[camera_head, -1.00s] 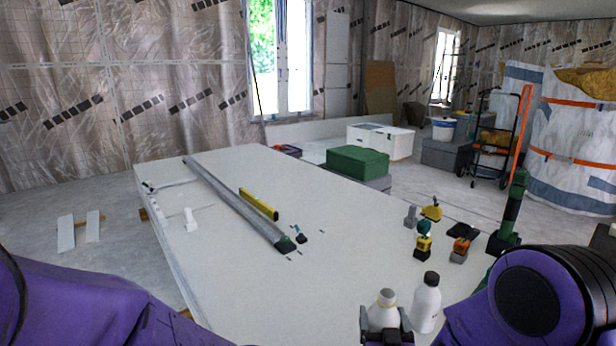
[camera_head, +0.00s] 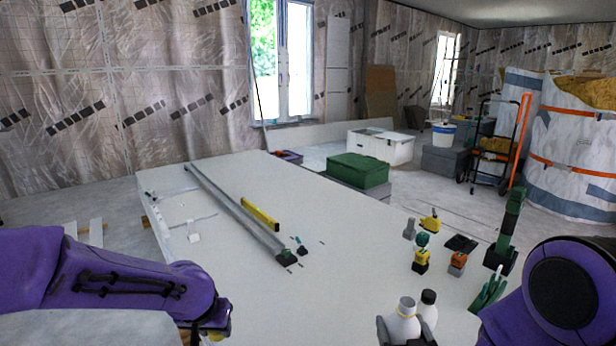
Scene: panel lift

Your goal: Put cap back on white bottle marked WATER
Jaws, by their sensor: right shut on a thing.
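A white bottle (camera_head: 403,326) stands at the bottom edge of the head view, with a pale top that shows no dark cap. My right gripper (camera_head: 412,331) is shut around its body, one finger on each side. A second white bottle (camera_head: 429,311) with a dark cap is just behind and to the right, partly hidden. I cannot read a WATER mark on either. A loose cap cannot be made out. My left gripper (camera_head: 213,331) is mostly cut off at the bottom edge; its fingers cannot be made out.
A long white panel table (camera_head: 330,240) fills the middle, its centre clear. A grey metal profile (camera_head: 235,213) and a yellow level (camera_head: 260,214) lie on it. Several tools, including a yellow-green drill (camera_head: 421,255), stand at the right. A green box (camera_head: 357,170) is behind.

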